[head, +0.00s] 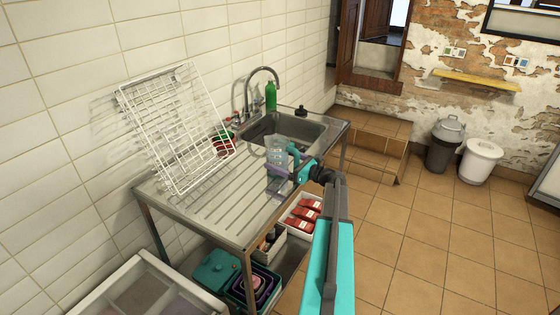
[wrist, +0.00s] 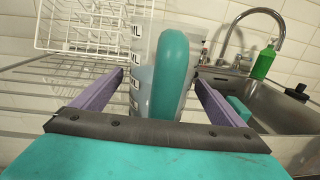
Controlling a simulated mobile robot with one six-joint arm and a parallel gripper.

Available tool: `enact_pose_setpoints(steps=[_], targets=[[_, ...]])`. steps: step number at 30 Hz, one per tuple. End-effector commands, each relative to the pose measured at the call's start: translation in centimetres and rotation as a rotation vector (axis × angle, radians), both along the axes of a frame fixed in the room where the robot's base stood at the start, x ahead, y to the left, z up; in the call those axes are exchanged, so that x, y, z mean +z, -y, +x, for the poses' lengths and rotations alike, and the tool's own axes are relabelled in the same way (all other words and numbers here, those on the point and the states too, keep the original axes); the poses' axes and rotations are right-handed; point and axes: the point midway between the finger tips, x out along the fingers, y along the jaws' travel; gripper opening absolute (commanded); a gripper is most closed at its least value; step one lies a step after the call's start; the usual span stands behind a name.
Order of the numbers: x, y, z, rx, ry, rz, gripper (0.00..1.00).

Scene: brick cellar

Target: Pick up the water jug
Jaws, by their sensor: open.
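The water jug (head: 276,150) is clear and stands upright on the ribbed steel drainboard, just in front of the sink. In the wrist view the jug (wrist: 143,72) shows dark measuring marks and a thick teal handle (wrist: 171,72) facing me. My gripper (wrist: 160,80) is open, with one purple finger on each side of the handle and a gap on both sides. In the head view my gripper (head: 276,179) is low at the jug's near side. The jug's base is hidden behind the gripper in the wrist view.
A white wire rack (head: 180,125) leans on the tiled wall at left. The sink (head: 285,130) with its tap (head: 262,72) and a green bottle (head: 271,96) lie behind the jug. Boxes of red packs (head: 306,208) sit below.

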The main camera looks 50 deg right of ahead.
Motion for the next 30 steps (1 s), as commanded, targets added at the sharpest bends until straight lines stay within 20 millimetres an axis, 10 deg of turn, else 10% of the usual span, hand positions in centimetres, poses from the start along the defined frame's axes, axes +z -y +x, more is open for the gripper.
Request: enact_pose_setpoints(steps=[15,27,30], targets=[[-0.02,0.05,-0.03,-0.001,0.000,0.000,0.93],[-0.02,0.06,-0.06,-0.001,0.000,0.000,0.29],[0.14,0.07,-0.07,-0.001,0.003,0.001,0.29]])
